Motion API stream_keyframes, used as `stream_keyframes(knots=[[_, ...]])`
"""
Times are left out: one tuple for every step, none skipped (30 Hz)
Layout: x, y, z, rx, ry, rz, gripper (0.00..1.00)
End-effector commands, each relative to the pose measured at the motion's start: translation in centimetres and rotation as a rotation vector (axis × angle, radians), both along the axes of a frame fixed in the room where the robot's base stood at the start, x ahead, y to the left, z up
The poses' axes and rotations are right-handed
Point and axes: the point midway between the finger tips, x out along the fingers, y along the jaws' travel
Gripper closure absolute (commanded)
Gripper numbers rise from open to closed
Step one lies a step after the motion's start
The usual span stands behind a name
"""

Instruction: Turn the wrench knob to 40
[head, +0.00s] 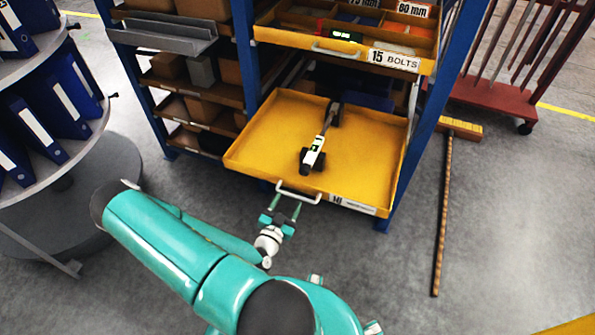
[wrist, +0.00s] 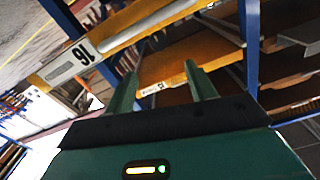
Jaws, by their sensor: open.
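The wrench (head: 318,145), with a black head, a grey shaft and a white-and-green body, lies in the pulled-out yellow drawer (head: 252,152). Its knob and scale are too small to make out. The drawer front carries a label reading 16, which also shows in the wrist view (wrist: 75,62). A pale bar handle (head: 298,193) is on the drawer front. My gripper (head: 288,202) is open and empty just in front of that handle. In the wrist view the two green fingers (wrist: 161,68) stand apart with nothing between them.
An upper yellow drawer labelled 15 BOLTS (head: 345,50) stands out above the wrench drawer. Blue rack posts (head: 425,110) flank it. A carousel of blue binders (head: 50,120) is at left. A long thin stick (head: 441,205) is at right. Grey floor lies clear in front.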

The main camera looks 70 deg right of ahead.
Motion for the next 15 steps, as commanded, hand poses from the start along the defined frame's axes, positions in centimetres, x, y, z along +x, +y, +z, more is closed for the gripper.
stream_keyframes(knots=[[-0.2, -0.4, 0.0, -0.002, 0.0, -0.005, 0.45], [-0.3, -0.7, 0.0, -0.002, 0.0, -0.006, 0.45], [-0.4, -1.3, 0.0, -0.003, 0.0, -0.007, 0.45], [-0.5, -1.7, 0.1, -0.003, 0.0, -0.008, 0.45], [-0.6, -2.2, 0.1, -0.003, 0.0, -0.008, 0.45], [-0.6, -2.9, 0.1, -0.002, -0.001, -0.008, 0.45], [-0.7, -3.5, 0.1, -0.003, -0.001, -0.009, 0.45], [-0.8, -4.1, 0.1, -0.003, -0.001, -0.009, 0.45], [-0.8, -4.9, 0.1, -0.003, -0.001, -0.008, 0.45], [-0.9, -5.5, 0.1, -0.004, -0.001, -0.008, 0.45], [-0.9, -6.1, 0.1, -0.003, -0.001, -0.008, 0.45], [-0.9, -7.0, 0.1, -0.002, -0.001, -0.008, 0.45], [-1.0, -7.6, 0.1, -0.003, -0.001, -0.008, 0.45], [-1.0, -8.2, 0.1, -0.003, 0.0, -0.006, 0.45], [-1.1, -9.0, 0.1, -0.003, 0.0, -0.006, 0.45]])
